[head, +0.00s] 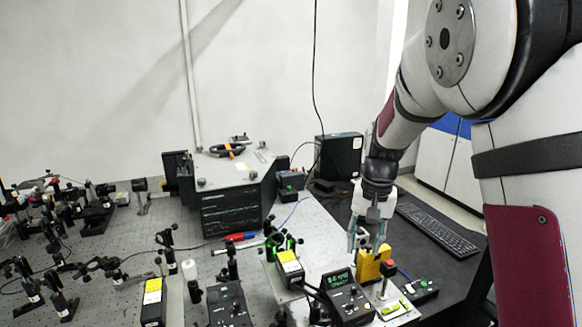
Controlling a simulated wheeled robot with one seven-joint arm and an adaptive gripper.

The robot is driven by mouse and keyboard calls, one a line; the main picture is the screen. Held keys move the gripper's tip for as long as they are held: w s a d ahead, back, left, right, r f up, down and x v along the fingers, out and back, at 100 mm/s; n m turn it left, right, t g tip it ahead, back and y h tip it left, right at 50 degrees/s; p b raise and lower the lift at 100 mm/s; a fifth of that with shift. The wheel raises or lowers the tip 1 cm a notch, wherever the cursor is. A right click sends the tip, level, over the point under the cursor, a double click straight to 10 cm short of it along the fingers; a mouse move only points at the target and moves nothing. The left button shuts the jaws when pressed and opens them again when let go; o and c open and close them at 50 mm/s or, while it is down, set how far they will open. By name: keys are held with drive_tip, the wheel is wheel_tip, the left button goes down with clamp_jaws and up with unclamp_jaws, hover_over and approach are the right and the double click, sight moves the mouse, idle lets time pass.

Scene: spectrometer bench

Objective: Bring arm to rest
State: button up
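My arm reaches down from the upper right in the head view. My gripper (365,246) points downward over the right part of the bench. Its two fingers are spread apart, with a gap between them, so it looks open. A yellow block (372,266) stands right below and behind the fingertips. I cannot tell whether a fingertip touches it.
A device with a red button (393,264) and a black meter with a green display (345,298) stand close to the gripper. A keyboard (437,229) lies on the dark table at right. Optical mounts crowd the perforated bench (150,232) at left.

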drive_tip(key=s+r+n+t+y, duration=0.1)
drive_tip(key=s+r+n+t, duration=0.15)
drive_tip(key=s+r, duration=1.05)
drive_tip(key=s+n+t+h, duration=0.1)
drive_tip(key=s+t, duration=0.1)
drive_tip(key=s, duration=1.2)
drive_tip(key=shift+s+r+t, duration=0.15)
drive_tip(key=shift+r+t, duration=0.1)
drive_tip(key=shift+t, duration=0.1)
drive_tip(key=shift+n, duration=0.25)
